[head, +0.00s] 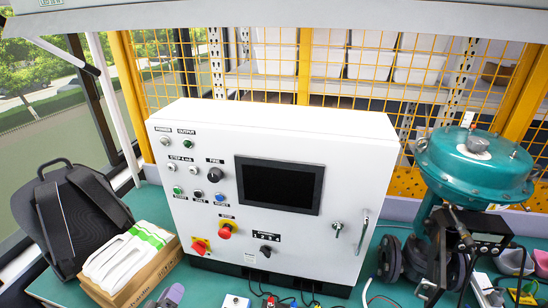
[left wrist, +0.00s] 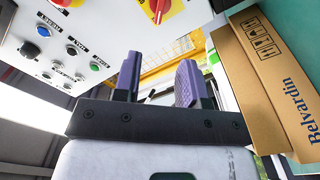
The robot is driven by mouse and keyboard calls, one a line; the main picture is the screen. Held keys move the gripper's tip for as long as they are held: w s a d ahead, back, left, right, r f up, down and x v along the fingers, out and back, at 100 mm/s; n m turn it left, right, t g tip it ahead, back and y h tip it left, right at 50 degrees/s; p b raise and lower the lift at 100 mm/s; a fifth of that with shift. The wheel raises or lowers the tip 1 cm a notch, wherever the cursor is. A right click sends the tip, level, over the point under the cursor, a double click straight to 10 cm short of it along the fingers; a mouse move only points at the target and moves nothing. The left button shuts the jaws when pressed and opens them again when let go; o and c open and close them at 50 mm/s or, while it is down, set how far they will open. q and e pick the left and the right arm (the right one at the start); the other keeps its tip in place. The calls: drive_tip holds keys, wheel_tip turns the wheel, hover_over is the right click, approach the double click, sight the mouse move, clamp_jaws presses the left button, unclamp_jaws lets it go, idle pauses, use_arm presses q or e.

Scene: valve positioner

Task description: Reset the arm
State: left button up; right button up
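My left gripper (head: 168,297) shows only as purple-grey fingertips at the bottom edge of the head view, in front of the cardboard box. In the left wrist view its two purple fingers (left wrist: 158,82) stand apart with nothing between them, so it is open and empty. The white control cabinet (head: 275,190) stands upright on the green bench, with buttons, knobs and a dark screen (head: 279,184). Its button panel shows at the upper left of the left wrist view (left wrist: 55,45). The gripper appears apart from the panel. My right gripper is in neither view.
A cardboard box (head: 150,282) with white-green packs stands left of the cabinet, by a black backpack (head: 70,215). It also shows in the left wrist view (left wrist: 262,85). A teal valve actuator (head: 475,165) stands at right. Cables and small items lie along the front.

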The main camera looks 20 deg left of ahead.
use_arm(q)
drive_tip(key=s+d+f+m+g+h, duration=0.2)
drive_tip(key=s+d+f+m+g, duration=0.35)
drive_tip(key=m+g, duration=0.3)
drive_tip(key=s+d+m+g, duration=0.15)
drive_tip(key=s+d, duration=0.25)
drive_tip(key=s, duration=0.4)
drive_tip(key=s+d+m+g, duration=0.1)
drive_tip(key=s+d+g, duration=0.25)
drive_tip(key=s, duration=0.45)
drive_tip(key=s+d+m+g, duration=0.1)
drive_tip(key=s+d, duration=0.4)
drive_tip(key=s, duration=0.2)
wheel_tip(320, 180, up, 27)
drive_tip(key=p, duration=2.7)
drive_tip(key=shift+a+r+y+p, duration=0.15)
drive_tip(key=shift+a+y+p, duration=0.05)
drive_tip(key=shift+y+p, duration=0.2)
drive_tip(key=shift+w, duration=0.1)
